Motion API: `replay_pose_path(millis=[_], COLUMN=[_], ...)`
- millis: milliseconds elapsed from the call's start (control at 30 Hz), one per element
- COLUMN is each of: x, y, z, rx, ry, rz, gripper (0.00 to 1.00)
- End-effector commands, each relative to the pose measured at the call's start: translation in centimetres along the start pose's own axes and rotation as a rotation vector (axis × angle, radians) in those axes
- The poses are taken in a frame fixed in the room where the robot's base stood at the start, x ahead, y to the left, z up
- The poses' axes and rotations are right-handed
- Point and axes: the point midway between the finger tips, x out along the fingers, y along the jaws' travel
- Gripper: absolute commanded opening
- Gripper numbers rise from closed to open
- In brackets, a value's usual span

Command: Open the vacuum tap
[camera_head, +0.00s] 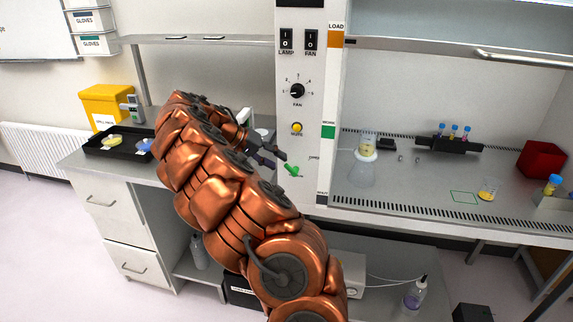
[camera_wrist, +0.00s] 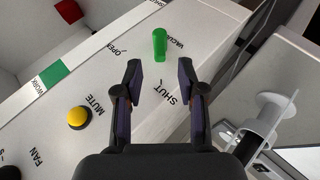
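The vacuum tap (camera_head: 291,170) is a small green lever on the white front panel of the cabinet, below the yellow MUTE button. In the wrist view the green tap (camera_wrist: 160,44) stands just beyond the fingertips, roughly centred between them. The word VACUUM is beside it, OPEN is to its left and SHUT is below it, near the right finger. Its lower end points toward the SHUT side. My gripper (camera_wrist: 159,76) is open and empty, with its fingers apart from the tap. In the head view my gripper (camera_head: 275,157) is at the panel's left side, up-left of the tap.
The yellow MUTE button (camera_wrist: 79,118) and the fan knob (camera_head: 297,91) are on the same panel. A white device (camera_wrist: 266,118) stands right of my gripper in the wrist view. The cabinet work surface (camera_head: 410,205) with tubes and a flask is to the right.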

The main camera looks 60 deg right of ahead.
Motion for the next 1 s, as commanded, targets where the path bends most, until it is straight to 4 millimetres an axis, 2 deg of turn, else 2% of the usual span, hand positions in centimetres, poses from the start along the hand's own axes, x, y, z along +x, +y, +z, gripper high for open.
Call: replay_pose_path(millis=[333,500,733,767,1000], x=[4.4,5.1,5.2,5.1,5.1], y=[0.2,0.1,0.0,0.0,0.0], z=[0.0,0.0,0.0,0.0,0.0], rx=[0.001,0.001,0.001,0.001,0.000], ry=[-0.004,0.000,0.001,0.001,0.001], rz=[0.000,-0.001,-0.001,-0.001,-0.001], gripper=[0.40,0.40,0.40,0.39,0.14])
